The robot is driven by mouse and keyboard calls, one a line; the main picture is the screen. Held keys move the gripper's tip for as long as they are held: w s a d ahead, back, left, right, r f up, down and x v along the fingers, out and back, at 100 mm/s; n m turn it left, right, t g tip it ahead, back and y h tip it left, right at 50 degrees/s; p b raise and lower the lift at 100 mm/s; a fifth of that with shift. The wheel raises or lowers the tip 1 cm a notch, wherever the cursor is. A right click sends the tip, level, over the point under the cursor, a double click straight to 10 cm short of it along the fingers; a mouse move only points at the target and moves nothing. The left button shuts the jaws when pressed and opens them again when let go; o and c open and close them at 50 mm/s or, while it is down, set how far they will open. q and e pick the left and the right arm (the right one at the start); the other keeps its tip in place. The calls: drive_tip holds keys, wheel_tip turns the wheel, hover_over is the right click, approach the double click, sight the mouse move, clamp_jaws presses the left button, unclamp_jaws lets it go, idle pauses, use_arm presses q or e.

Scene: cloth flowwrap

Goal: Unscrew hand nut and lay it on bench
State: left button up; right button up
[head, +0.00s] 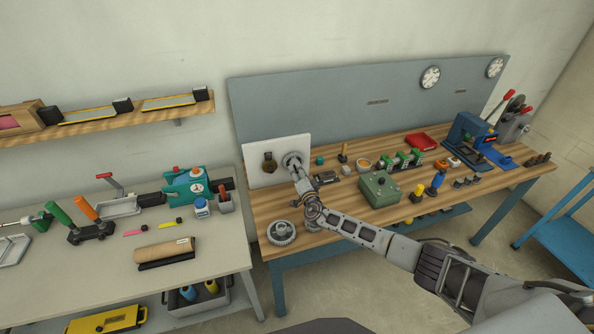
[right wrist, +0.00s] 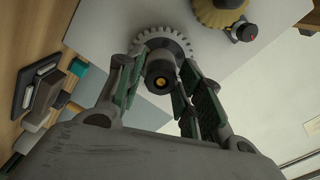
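A dark round hand nut (right wrist: 159,73) with a brass-coloured centre sits in front of a grey toothed wheel (right wrist: 165,42) on an upright white panel (head: 259,179). The wheel also shows in the head view (head: 292,159), where the nut is hidden by my right gripper. My right gripper (head: 301,175) reaches up to the panel. The wooden bench (head: 344,206) stands under the panel. My left gripper is not in view.
A brass and dark knob (head: 269,162) is beside the wheel on the panel. A loose gear (head: 281,232) lies on the bench front left. A green box (head: 380,189) and small parts stand to the right. Bare wood shows between the gear and the green box.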

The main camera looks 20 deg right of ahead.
drive_tip(key=shift+o, duration=1)
drive_tip(key=shift+s, duration=0.15)
drive_tip(key=s, duration=1.1)
drive_tip(key=shift+s+d, duration=0.2)
drive_tip(key=shift+s, duration=0.15)
